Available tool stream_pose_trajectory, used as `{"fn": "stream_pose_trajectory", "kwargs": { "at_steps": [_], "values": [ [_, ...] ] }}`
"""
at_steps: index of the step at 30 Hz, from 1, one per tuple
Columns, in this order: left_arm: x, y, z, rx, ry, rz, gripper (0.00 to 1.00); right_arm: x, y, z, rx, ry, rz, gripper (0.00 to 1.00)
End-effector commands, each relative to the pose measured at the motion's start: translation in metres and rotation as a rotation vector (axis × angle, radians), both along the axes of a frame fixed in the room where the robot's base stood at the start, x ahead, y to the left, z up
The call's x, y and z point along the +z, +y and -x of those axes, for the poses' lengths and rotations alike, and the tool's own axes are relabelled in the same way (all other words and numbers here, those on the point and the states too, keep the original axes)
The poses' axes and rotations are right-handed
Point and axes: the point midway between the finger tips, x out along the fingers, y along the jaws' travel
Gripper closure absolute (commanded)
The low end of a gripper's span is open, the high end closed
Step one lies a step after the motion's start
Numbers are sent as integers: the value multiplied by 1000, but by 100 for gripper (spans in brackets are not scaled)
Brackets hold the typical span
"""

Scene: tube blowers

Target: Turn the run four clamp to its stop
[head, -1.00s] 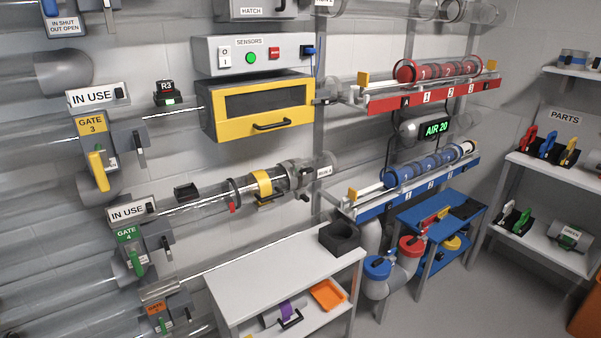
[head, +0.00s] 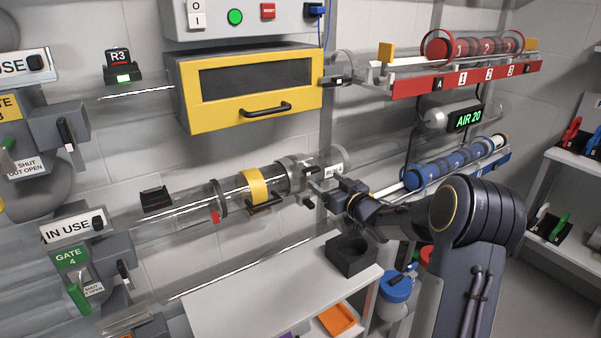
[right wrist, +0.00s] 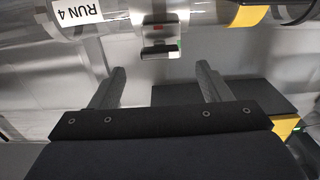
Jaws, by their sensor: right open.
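The run four tube (head: 185,208) runs along the wall, with a yellow band (head: 256,187) on it. Its grey clamp collar (head: 297,176) sits right of the band, beside the RUN 4 label, which is partly hidden in the head view. My right gripper (head: 319,189) is at the clamp, its fingers pointing at it. In the right wrist view the label is upside down, and the clamp's small dark handle (right wrist: 160,50), with red and green marks, lies just beyond and between the open fingertips (right wrist: 160,70). I see no contact. My left gripper is out of view.
The blue rack (head: 455,170) lies behind my right arm. A yellow-fronted cabinet (head: 250,92) is above the tube.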

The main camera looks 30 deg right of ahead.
Motion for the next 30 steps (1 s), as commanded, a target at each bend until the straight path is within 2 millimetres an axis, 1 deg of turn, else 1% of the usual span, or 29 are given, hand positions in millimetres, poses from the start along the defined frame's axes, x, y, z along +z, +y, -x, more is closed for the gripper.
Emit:
{"fn": "stream_pose_trajectory", "kwargs": {
  "at_steps": [1,6,10,15,22,23,30],
  "values": [
    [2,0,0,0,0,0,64,1,2,-9,3,-1,0,29],
    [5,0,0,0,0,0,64,1,4,-37,1,1,-1,29],
    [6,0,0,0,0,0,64,1,5,-53,0,0,-1,29],
    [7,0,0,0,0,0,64,1,6,-63,0,1,-1,29],
    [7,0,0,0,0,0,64,1,6,-63,-1,1,-1,29],
    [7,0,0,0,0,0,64,1,6,-63,-1,1,-1,32],
    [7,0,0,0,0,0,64,1,6,-63,-1,1,-1,63]
  ]
}}
